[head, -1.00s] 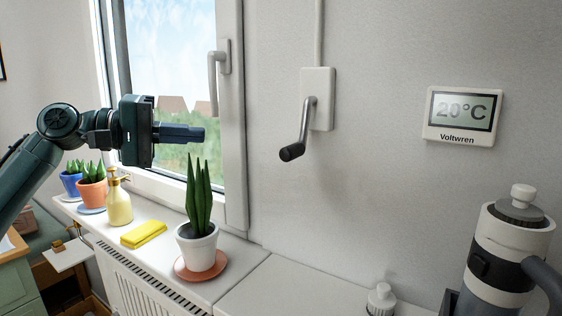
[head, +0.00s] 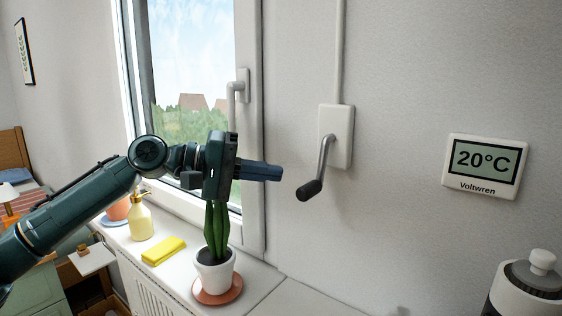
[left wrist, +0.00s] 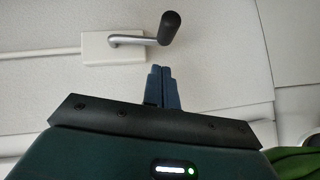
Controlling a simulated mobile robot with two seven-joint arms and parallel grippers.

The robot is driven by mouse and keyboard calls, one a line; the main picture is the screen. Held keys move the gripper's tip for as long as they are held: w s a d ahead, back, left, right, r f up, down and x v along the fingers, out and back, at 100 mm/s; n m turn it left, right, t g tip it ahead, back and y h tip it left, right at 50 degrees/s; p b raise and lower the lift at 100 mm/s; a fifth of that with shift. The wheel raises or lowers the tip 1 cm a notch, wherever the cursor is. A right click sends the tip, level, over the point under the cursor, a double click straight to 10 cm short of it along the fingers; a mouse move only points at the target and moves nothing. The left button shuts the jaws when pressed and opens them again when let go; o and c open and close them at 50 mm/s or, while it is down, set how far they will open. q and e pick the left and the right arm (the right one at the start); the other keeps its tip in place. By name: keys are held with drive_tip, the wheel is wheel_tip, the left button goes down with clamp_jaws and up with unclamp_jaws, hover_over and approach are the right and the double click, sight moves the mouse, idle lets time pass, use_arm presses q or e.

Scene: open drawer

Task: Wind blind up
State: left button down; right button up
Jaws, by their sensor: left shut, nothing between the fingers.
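The blind's winder is a white wall box (head: 342,122) with a metal crank arm that ends in a black knob (head: 311,189) hanging down to the left. A thin white cord or rail runs up from the box. My left gripper (head: 281,173) is shut and empty, to the left of the knob and apart from it. In the left wrist view the shut fingers (left wrist: 159,87) point toward the box (left wrist: 98,47), and the crank's black knob (left wrist: 169,27) stands just beyond their tips. The blind itself is not seen. My right gripper is not in view.
A potted plant (head: 215,257) on a saucer stands on the sill below my left gripper. The window handle (head: 238,93) is behind the gripper. A thermostat (head: 485,165) hangs at the right.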

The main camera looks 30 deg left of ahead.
use_arm(q)
drive_tip(key=d, duration=0.2)
drive_tip(key=d+f, duration=0.1)
drive_tip(key=shift+s+d+p, duration=0.25)
drive_tip(key=shift+s+p, duration=0.05)
drive_tip(key=shift+s, duration=0.05)
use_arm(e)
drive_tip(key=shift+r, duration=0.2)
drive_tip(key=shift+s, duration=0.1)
